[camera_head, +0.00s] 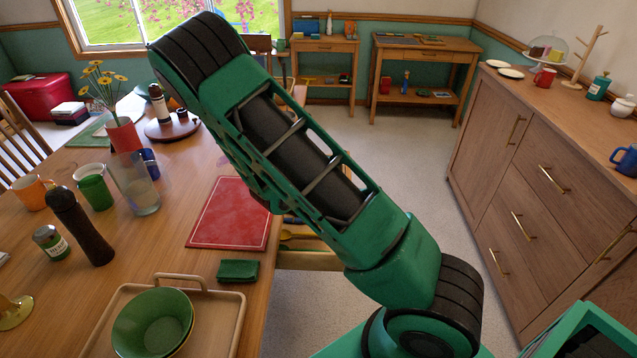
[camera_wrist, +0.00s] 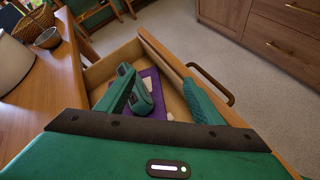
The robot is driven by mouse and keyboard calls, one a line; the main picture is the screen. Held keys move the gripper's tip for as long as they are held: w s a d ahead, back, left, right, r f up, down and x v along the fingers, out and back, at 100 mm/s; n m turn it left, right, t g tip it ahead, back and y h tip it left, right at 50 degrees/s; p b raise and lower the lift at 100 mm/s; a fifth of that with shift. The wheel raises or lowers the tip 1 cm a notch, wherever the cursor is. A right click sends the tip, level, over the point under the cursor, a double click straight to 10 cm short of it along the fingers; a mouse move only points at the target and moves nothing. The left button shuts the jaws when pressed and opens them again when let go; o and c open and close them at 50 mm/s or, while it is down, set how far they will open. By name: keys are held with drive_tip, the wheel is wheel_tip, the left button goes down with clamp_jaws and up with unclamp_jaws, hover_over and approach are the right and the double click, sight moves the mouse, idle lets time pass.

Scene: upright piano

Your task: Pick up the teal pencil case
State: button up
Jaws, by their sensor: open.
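My gripper (camera_wrist: 157,78) is open, with its green fingers reaching over an open wooden drawer (camera_wrist: 96,72) in the wrist view. A rounded dark green object (camera_wrist: 143,100) shows between the fingers, close to the left one, above a purple item (camera_wrist: 155,88); I cannot tell for sure whether it is the teal pencil case. Contact is not clear. In the head view my arm hides the gripper and most of the drawer. A small dark green pouch (camera_head: 238,270) lies on the wooden table near its right edge.
The drawer has a dark handle (camera_wrist: 212,84) on its front. The table (camera_head: 215,300) holds a red mat (camera_head: 230,215), a tray (camera_head: 222,318) with green bowls (camera_head: 152,325), a glass pitcher (camera_head: 133,183) and cups. A wooden cabinet (camera_head: 540,170) stands right, with clear floor between.

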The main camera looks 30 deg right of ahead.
drive_tip(key=w+f+n+t, duration=0.1)
drive_tip(key=n, duration=0.1)
drive_tip(key=w+a+f+n+t, duration=0.1)
drive_tip(key=n, duration=0.2)
drive_tip(key=w+f+n+t, duration=0.1)
drive_tip(key=n, duration=0.1)
drive_tip(key=shift+w+a+f+y, duration=0.2)
drive_tip(key=shift+f+y, duration=0.15)
drive_tip(key=shift+y, duration=0.05)
drive_tip(key=n, duration=0.1)
drive_tip(key=w+a+f+n+t, duration=0.1)
drive_tip(key=n, duration=0.1)
drive_tip(key=shift+f+y, duration=0.1)
drive_tip(key=shift+y, duration=0.3)
drive_tip(key=x, duration=1)
drive_tip(key=shift+w+f, duration=0.15)
drive_tip(key=shift+w, duration=0.3)
drive_tip(key=c, duration=1.3)
drive_tip(key=shift+c, duration=0.3)
